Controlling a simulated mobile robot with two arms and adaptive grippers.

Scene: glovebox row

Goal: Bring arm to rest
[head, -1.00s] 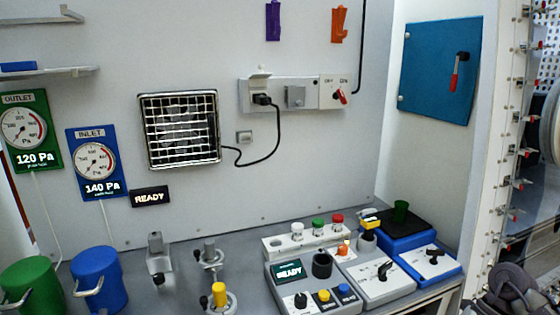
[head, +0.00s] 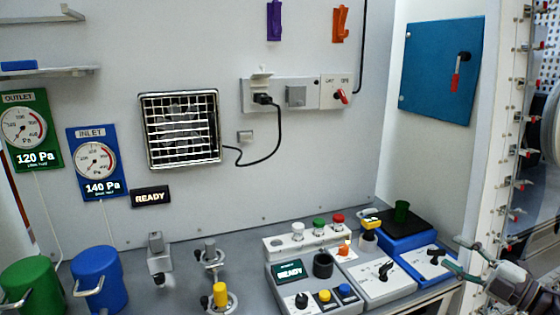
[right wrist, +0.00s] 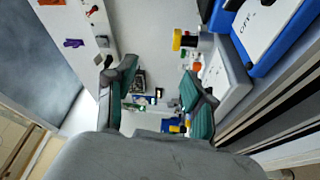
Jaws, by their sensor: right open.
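My right gripper (head: 459,257) is at the lower right of the head view, beside the front corner of the blue-edged switch box (head: 440,268). In the right wrist view, its two green-padded fingers (right wrist: 160,92) stand wide apart with nothing between them. I cannot tell whether a finger touches the box. My left gripper is not in view.
The bench holds a grey control panel (head: 322,297), a vial rack (head: 275,246), a yellow-topped valve (head: 220,296), and blue (head: 99,280) and green (head: 32,284) canisters. A blue wall door (head: 435,75) and a post with red clips (head: 505,160) stand at right.

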